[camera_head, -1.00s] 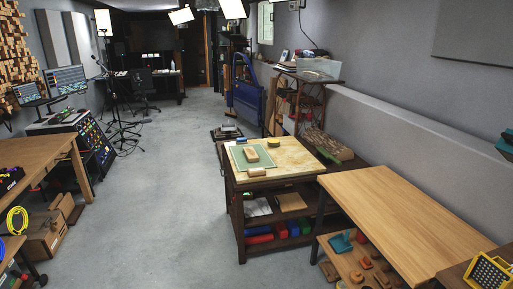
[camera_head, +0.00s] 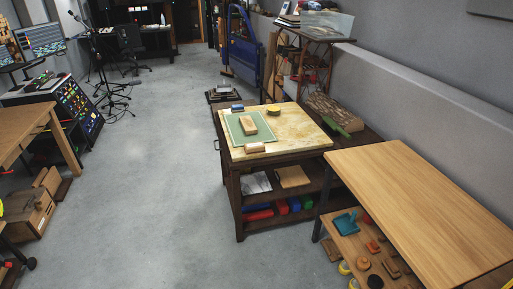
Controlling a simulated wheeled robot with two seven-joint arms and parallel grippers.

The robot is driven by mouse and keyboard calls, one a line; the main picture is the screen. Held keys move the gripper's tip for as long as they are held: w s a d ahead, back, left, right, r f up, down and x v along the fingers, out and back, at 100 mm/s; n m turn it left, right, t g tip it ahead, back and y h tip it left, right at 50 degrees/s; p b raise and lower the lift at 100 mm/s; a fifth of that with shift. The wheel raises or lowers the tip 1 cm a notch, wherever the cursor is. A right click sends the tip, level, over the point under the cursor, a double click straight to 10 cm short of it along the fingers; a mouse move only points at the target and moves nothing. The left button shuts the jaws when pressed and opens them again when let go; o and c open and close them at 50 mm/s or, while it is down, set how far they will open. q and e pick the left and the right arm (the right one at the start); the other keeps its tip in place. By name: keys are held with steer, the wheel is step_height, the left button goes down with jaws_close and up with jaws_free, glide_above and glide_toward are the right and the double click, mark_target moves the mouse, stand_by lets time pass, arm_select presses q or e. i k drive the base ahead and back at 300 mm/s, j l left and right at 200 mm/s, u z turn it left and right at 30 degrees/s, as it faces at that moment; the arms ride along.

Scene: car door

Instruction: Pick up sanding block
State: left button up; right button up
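A workbench (camera_head: 290,137) with a pale wooden top stands in the middle of the view. A green mat (camera_head: 236,132) lies on it, with a light wooden block (camera_head: 248,125) on the mat. A second light wooden block (camera_head: 255,147) lies at the front edge of the top. A small blue item (camera_head: 237,107) sits at the back left and a round yellow-and-black item (camera_head: 273,110) at the back. I cannot tell for sure which of these is the sanding block. Neither of my grippers is in view.
A long wooden table (camera_head: 430,205) stands at the right, above a lower shelf with small parts. Another table (camera_head: 30,127) and cardboard boxes (camera_head: 28,215) are at the left. A blue car door (camera_head: 242,45) stands behind. The grey floor (camera_head: 150,190) between is clear.

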mark_target(258, 146)
steer(key=i+j+z, duration=0.1)
steer(key=z, duration=0.7)
steer(key=i+j+z, duration=0.2)
steer(key=j, duration=0.15)
steer(key=i+j+z, duration=0.2)
steer(key=j, duration=0.15)
steer(key=i+j+z, duration=0.2)
steer(key=j, duration=0.2)
steer(key=j+z, duration=0.2)
steer(key=j, duration=0.25)
steer(key=i+j+z, duration=0.2)
steer(key=j, duration=0.25)
